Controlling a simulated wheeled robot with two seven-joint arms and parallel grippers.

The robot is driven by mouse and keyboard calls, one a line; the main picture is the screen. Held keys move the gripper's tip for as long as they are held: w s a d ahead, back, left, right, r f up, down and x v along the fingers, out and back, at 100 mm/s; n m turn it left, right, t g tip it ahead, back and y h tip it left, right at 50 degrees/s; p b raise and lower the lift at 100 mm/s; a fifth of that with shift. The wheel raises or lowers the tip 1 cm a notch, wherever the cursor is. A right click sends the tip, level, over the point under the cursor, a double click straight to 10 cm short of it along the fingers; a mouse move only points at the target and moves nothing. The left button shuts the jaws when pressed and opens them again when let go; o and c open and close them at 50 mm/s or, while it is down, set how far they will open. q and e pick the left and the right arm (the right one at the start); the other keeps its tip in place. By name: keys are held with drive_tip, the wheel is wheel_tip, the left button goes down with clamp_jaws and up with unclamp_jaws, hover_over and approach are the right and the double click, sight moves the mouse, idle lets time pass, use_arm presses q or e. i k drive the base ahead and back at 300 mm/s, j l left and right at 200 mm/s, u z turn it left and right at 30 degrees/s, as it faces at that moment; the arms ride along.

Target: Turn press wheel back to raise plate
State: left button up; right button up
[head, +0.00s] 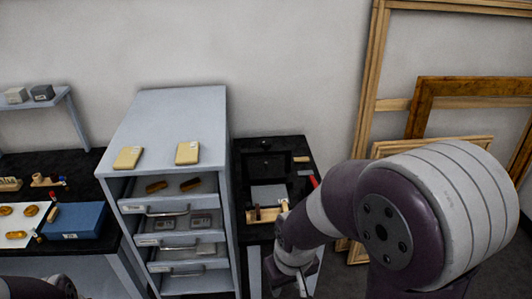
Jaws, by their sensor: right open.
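A black press-like unit (265,150) stands on the dark bench right of the drawer cabinet. A grey flat plate (269,194) shows in its middle. I cannot make out the press wheel clearly; a small dark round part shows near the top. My right gripper (289,284) is open, low in front of the bench, pointing down and apart from the plate. My right arm hides part of the bench's right side. My left gripper is not in view; only a dark part of my left arm shows at the bottom left.
A grey cabinet (170,113) with open drawers stands left of the press, two tan blocks on its top. A wooden piece (266,213) and a red handle (314,182) lie near the plate. A blue box (74,221) is at left. Wooden frames (369,85) lean at right.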

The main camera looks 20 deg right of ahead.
sight(265, 144)
drive_tip(key=i+l, duration=0.1)
drive_tip(key=l, duration=0.5)
drive_tip(key=i+l, duration=0.1)
drive_tip(key=l, duration=0.5)
drive_tip(key=i+l, duration=0.1)
drive_tip(key=l, duration=0.5)
drive_tip(key=i+l, duration=0.1)
drive_tip(key=l, duration=0.5)
